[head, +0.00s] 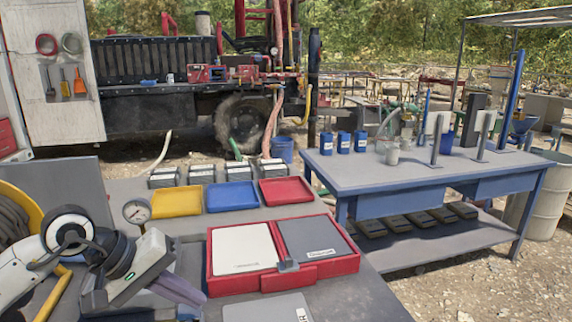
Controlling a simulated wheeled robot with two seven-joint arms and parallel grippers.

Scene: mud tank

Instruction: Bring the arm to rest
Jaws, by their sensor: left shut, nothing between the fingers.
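My left arm enters the head view from the lower left, over the near grey table (350,290). Its white and dark links end in my left gripper (196,299), whose dark fingers are together with nothing between them. The fingers point right and slightly down, to the left of the open red case (330,268). A gap seems to lie between the fingers and the case, but I cannot tell how high they are above the table. My right gripper is not in view.
Yellow (177,202), blue (232,197) and red (286,191) trays lie behind the case. A pressure gauge (137,211) stands near my arm. A grey flat item (267,308) lies in front. A blue-legged bench (400,178) with blue cans stands at right.

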